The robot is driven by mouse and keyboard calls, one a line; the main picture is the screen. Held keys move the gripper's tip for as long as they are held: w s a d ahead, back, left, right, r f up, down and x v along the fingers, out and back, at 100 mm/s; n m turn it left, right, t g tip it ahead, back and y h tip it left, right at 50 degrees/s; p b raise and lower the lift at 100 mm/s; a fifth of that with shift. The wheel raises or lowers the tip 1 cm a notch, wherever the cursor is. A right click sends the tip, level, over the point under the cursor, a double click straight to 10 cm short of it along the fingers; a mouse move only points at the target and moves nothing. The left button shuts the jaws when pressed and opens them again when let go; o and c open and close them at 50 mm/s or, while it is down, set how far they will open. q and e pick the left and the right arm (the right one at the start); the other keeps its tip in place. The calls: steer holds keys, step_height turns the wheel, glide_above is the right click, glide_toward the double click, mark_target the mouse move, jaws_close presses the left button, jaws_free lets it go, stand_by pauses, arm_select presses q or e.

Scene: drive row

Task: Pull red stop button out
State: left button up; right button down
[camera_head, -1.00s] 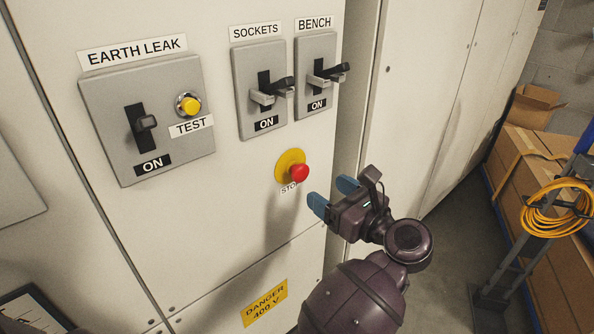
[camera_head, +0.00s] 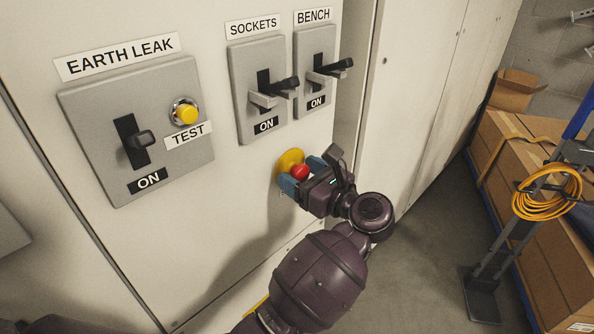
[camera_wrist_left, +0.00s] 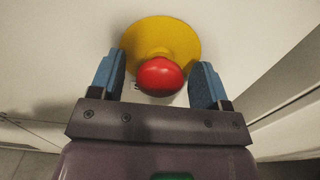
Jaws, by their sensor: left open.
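The red stop button (camera_head: 299,172) is a round mushroom head on a yellow disc (camera_head: 289,158), mounted on the white cabinet front below the sockets and bench switches. My left gripper (camera_head: 302,173) is at the button, with its two blue fingers open, one on each side of the red head. In the left wrist view the red button (camera_wrist_left: 160,77) sits between the fingertips of the gripper (camera_wrist_left: 158,80), with a visible gap on both sides. The yellow disc (camera_wrist_left: 165,38) is just beyond it. My right gripper is not in view.
Above the button are the sockets switch (camera_head: 262,90) and bench switch (camera_head: 316,75), both with levers sticking out. The earth leak panel (camera_head: 75,105) with a yellow test button (camera_head: 185,111) is to the left. Boxes (camera_head: 520,150) and a trolley with an orange cable (camera_head: 548,194) stand at right.

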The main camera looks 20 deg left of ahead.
arm_select(q)
steer(key=c, duration=1.3)
steer(key=shift+s+d+f, duration=0.15)
steer(key=shift+s+d, duration=0.05)
steer(key=shift+d, duration=0.4)
steer(key=o, duration=1.3)
steer(key=shift+d+b, duration=0.1)
steer(key=shift+b, duration=0.2)
